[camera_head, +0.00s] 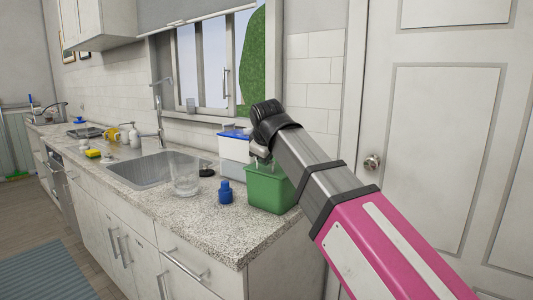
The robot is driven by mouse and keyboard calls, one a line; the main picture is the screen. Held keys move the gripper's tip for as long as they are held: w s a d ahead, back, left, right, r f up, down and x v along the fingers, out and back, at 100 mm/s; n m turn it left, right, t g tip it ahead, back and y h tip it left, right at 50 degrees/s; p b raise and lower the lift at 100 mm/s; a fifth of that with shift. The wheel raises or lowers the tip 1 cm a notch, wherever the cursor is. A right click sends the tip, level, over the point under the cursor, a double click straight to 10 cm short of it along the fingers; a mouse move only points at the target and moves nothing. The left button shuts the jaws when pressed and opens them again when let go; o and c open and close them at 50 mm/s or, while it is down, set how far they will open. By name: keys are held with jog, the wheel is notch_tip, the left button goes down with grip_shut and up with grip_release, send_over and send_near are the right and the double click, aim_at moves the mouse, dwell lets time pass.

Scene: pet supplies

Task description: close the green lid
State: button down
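A green container (268,192) stands on the counter near its right end. My arm hides part of its top and right side, and I cannot make out its lid separately from the box. My gripper (262,156) is above and at the back of the green container, at the end of my pink and grey arm. Its fingers are small and partly hidden by my arm, so I cannot tell whether they are open or touching the container.
A white container with a blue lid (235,134) stands just behind the green one. The sink (150,169) lies further left. The front counter surface (220,228) is clear.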

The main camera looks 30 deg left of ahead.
jog(key=shift+s+f, duration=0.2)
jog(key=shift+f, duration=0.05)
jog(key=c, duration=1.1)
grip_release()
jog(key=v, duration=1)
jog(key=shift+s+d+r, duration=0.1)
jog(key=shift+d+r, duration=0.05)
jog(key=shift+r, duration=0.2)
